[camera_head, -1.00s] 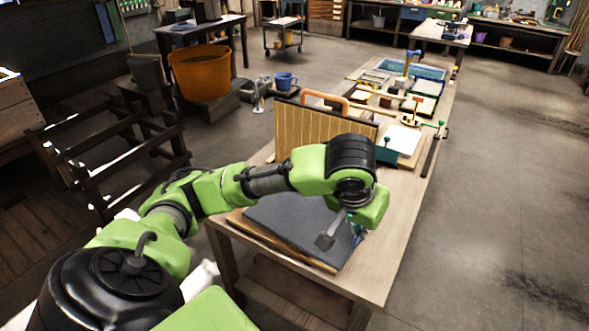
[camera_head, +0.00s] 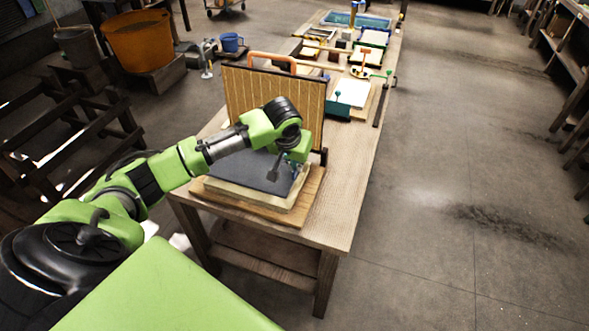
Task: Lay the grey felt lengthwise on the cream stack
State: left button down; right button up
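The grey felt (camera_head: 245,170) is a flat dark sheet over the cream stack (camera_head: 262,200), in front of the upright ribbed panel. The stack's cream front and right edges show past the felt. Whether the felt lies fully on the stack or slightly above it is hard to tell. My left gripper (camera_head: 284,172) is at the felt's right end, one grey finger over its top face. It appears shut on the felt, though the other finger is partly hidden. My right gripper is out of view.
A wooden board (camera_head: 255,211) lies under the stack near the front of the table (camera_head: 345,185). The ribbed panel (camera_head: 255,98) with an orange handle stands close behind. A teal box (camera_head: 337,106), a white sheet (camera_head: 352,92) and several trays fill the far table. The right table strip is clear.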

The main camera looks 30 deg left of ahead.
pick_arm(q)
jog(key=f, duration=0.1)
jog(key=w+a+f, duration=0.1)
jog(key=w+f, duration=0.1)
jog(key=shift+w+a+f, duration=0.1)
jog(key=shift+w+a, duration=0.05)
jog(key=shift+a, duration=0.2)
jog(key=shift+f+p, duration=0.4)
jog(key=shift+f, duration=1.1)
jog(key=c, duration=2.2)
grip_release()
jog(key=shift+c, duration=0.2)
jog(key=b+v, duration=0.1)
jog(key=v, duration=1.1)
jog(key=shift+d, duration=0.1)
